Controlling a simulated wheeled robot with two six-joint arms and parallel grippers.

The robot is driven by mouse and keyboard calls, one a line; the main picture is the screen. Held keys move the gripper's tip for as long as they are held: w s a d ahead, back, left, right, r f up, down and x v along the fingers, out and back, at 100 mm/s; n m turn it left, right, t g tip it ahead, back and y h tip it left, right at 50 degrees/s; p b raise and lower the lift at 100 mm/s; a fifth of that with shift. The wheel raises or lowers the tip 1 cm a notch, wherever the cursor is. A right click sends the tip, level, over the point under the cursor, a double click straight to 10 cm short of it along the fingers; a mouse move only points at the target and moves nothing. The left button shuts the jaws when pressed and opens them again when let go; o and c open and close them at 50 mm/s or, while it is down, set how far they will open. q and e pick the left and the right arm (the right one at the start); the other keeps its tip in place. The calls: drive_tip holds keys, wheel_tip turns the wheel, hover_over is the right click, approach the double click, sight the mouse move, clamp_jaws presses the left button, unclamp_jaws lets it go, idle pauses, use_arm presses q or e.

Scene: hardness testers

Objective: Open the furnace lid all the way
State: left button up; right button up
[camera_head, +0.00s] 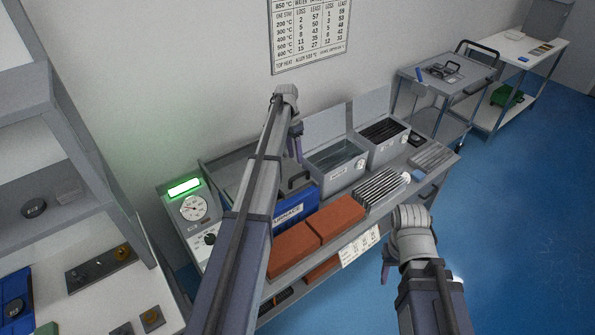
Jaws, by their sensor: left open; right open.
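The blue furnace (301,205), labelled FURNACE, stands on the bench, partly hidden behind my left arm. A black handle (296,180) shows at its top. How far its lid is open I cannot tell from this angle. My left gripper (296,148) is open and empty, pointing down above and behind the handle in the picture, apart from it as far as I can see. My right gripper (386,270) is open at the front of the bench, to the right of the red bricks and apart from the furnace; its fingers are small and partly hidden by the wrist.
A control box with a dial (194,208) and green display stands left of the furnace. Red bricks (337,218) lie in front. Grey bins (336,172) and a black-striped rack (381,190) stand to the right. A shelf unit (60,215) stands at left; blue floor is clear at right.

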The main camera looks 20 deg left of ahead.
use_arm(q)
drive_tip(key=f+b, duration=0.2)
drive_tip(key=d+f+b, duration=0.1)
drive_tip(key=f+b, duration=0.1)
drive_tip(key=f, duration=0.1)
drive_tip(key=f+b, duration=0.2)
drive_tip(key=b, duration=0.1)
drive_tip(key=shift+s+d+f, duration=0.15)
drive_tip(key=shift+s+f, duration=0.05)
drive_tip(key=shift+s, duration=0.15)
clamp_jaws()
idle(1.1)
